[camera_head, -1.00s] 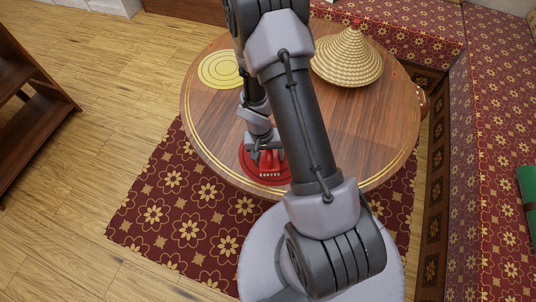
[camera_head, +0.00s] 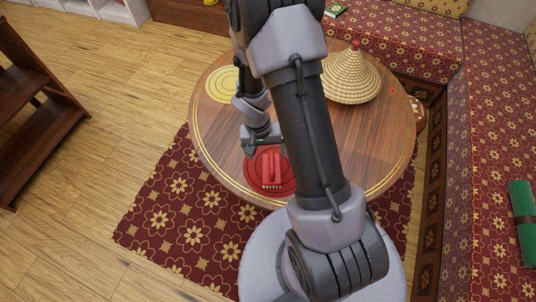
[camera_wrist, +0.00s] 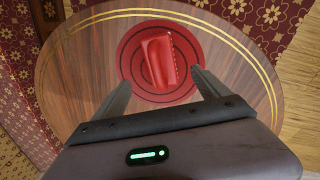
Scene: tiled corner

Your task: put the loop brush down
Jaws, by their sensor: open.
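The loop brush (camera_head: 272,164), a red block-like shape, lies on a round red mat (camera_head: 288,184) near the front edge of the round wooden table (camera_head: 352,128). In the wrist view the brush (camera_wrist: 161,62) sits inside the red disc (camera_wrist: 131,50), on its own. My gripper (camera_head: 265,149) is above and just behind the brush in the head view. In the wrist view my gripper (camera_wrist: 160,80) has its two fingers wide apart, with nothing held between them. The brush looks clear of both fingers. Its underside is hidden.
A yellow round mat (camera_head: 221,85) lies at the table's left. A woven cone-shaped cover (camera_head: 351,77) stands at the back right. A patterned bench (camera_head: 480,130) runs along the right, and a dark wooden shelf (camera_head: 40,120) stands at left. The table's right side is bare.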

